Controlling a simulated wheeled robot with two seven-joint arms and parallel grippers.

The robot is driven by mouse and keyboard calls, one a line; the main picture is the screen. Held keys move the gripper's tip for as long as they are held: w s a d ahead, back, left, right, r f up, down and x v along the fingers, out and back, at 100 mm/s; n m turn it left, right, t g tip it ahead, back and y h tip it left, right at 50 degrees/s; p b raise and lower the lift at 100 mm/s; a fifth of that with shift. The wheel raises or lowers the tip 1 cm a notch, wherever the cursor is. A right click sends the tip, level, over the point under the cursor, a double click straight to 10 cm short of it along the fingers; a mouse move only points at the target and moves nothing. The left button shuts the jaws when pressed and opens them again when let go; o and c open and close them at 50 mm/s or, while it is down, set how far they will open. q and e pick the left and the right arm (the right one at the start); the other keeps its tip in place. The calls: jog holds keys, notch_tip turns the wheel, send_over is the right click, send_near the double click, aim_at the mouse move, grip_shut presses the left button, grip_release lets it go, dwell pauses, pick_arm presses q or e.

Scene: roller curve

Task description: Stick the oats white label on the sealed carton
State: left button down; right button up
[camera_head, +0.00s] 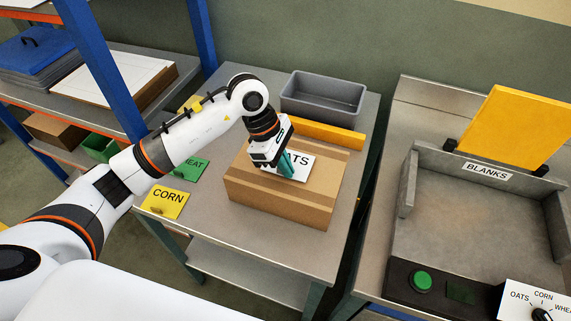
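The sealed carton (275,202) is a brown box lying on the grey metal table. The white oats label (304,162) lies flat at the carton's top face, its first letter hidden by my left gripper (289,171). That gripper points down over the label, its teal fingers at the label's left part. Whether the fingers grip the label or only press on it, and whether the label is fully against the carton, I cannot tell. My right gripper is not in view.
A yellow corn label (164,203) and a green wheat label (188,170) lie left of the carton. A grey bin (322,97) and an orange bar (326,134) are behind it. A blanks station (487,170) with a green button (422,281) stands at right.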

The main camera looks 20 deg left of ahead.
pick_arm(q)
jog(key=shift+f, duration=0.2)
dwell(0.3)
jog(key=c, duration=1)
grip_release()
jog(key=shift+r+p, duration=1.55)
jog(key=shift+r, duration=2.95)
